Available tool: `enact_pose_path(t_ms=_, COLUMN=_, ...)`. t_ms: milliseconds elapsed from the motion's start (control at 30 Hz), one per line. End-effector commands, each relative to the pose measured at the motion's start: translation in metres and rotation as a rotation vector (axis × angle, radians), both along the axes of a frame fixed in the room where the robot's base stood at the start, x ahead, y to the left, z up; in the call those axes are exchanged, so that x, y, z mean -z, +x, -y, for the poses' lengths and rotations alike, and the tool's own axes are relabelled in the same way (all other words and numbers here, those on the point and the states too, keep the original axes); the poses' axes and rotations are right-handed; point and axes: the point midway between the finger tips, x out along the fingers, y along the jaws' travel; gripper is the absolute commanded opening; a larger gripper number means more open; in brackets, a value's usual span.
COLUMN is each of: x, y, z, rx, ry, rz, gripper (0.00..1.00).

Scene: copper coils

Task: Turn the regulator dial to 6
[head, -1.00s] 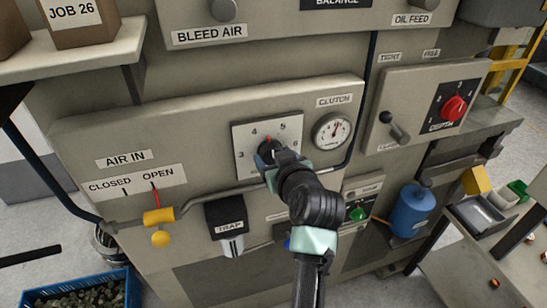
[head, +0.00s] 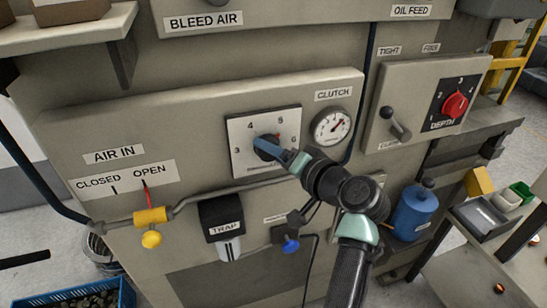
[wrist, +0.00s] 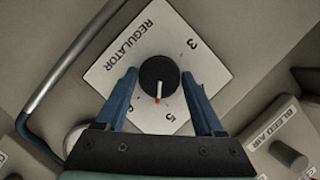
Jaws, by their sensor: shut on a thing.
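The regulator dial (head: 265,147) is a round black knob on a white square plate (head: 240,166) marked 3, 4, 5 and 6. In the wrist view the dial (wrist: 159,73) has a white pointer line ending in red, pointing just past the 5 on the side toward 6. My gripper (head: 277,149) reaches the dial from the lower right. In the wrist view my gripper (wrist: 161,76) has its two blue fingers shut on opposite sides of the knob.
A round pressure gauge (head: 331,126) under the CLUTCH label sits right of the plate. A yellow AIR IN valve (head: 150,216), a grey pipe and a TRAP unit (head: 222,219) are at lower left. A red DEPTH knob (head: 456,104) and a lever (head: 394,124) are at right.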

Motion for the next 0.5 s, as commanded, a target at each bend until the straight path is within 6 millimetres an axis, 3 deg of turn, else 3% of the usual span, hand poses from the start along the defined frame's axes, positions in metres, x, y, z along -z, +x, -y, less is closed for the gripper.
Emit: enact_pose_path(t_ms=500, x=0.0048, y=0.0007, z=0.0006, rx=-0.001, ry=0.443, rz=-0.143, gripper=0.14)
